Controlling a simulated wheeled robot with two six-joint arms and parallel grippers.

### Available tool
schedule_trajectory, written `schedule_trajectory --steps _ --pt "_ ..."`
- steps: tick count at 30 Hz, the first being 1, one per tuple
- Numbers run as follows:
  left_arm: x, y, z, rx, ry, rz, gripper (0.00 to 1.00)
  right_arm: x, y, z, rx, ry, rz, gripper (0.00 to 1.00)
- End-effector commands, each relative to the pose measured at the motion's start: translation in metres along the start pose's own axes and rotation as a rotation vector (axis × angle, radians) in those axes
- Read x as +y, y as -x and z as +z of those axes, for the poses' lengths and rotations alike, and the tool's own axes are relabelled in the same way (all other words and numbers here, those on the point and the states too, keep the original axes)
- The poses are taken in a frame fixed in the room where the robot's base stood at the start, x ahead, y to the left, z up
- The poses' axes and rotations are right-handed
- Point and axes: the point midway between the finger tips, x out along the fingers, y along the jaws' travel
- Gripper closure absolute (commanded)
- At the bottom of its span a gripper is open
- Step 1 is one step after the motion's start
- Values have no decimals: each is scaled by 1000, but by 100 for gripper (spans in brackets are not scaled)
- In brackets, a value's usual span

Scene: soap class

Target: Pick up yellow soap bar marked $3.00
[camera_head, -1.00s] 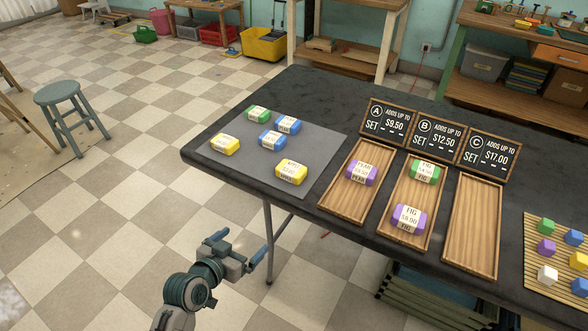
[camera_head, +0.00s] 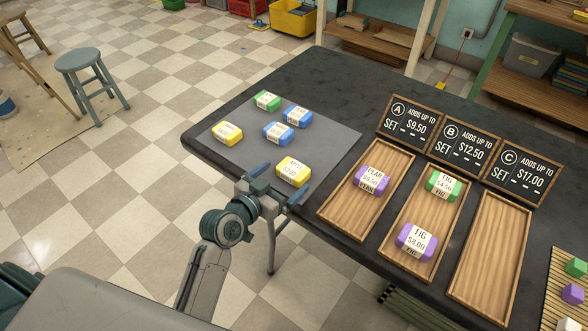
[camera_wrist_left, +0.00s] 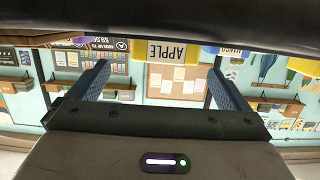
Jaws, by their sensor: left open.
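A yellow soap bar (camera_head: 293,172) with a white label lies near the front edge of the grey mat (camera_head: 330,135). Its price is too small to read surely. In the left wrist view a yellow bar reading APPLE (camera_wrist_left: 175,50) shows upside down between my fingers. Another yellow bar (camera_head: 227,133) lies at the mat's left; its label is unreadable in the head view. My left gripper (camera_head: 279,183) is open and empty, at the table's front edge just before the nearer yellow bar, its fingers spread to either side. My right gripper is out of view.
Blue bars (camera_head: 278,132) and a green bar (camera_head: 267,101) lie behind on the mat. To the right, wooden trays hold a purple PEAR bar (camera_head: 371,181), a green FIG bar (camera_head: 443,185) and a purple FIG bar (camera_head: 416,242). The right tray (camera_head: 490,255) is empty. Price boards (camera_head: 463,148) stand behind.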

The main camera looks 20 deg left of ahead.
Motion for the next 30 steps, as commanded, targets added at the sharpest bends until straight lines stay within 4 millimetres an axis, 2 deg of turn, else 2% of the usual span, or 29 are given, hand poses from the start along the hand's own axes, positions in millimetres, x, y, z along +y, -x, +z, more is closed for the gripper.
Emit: schedule_trajectory --steps 5,13,22,23,30 --pt "-1 -14 0 -1 0 0 1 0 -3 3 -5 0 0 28" --pt "-5 -52 2 -1 1 -1 1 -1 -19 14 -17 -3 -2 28" --pt "-5 -58 3 -2 0 -1 1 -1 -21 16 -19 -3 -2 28" --pt "-5 -58 3 -2 0 -1 3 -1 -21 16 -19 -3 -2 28" --pt "-5 -58 3 -2 0 -1 50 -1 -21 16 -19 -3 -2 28"
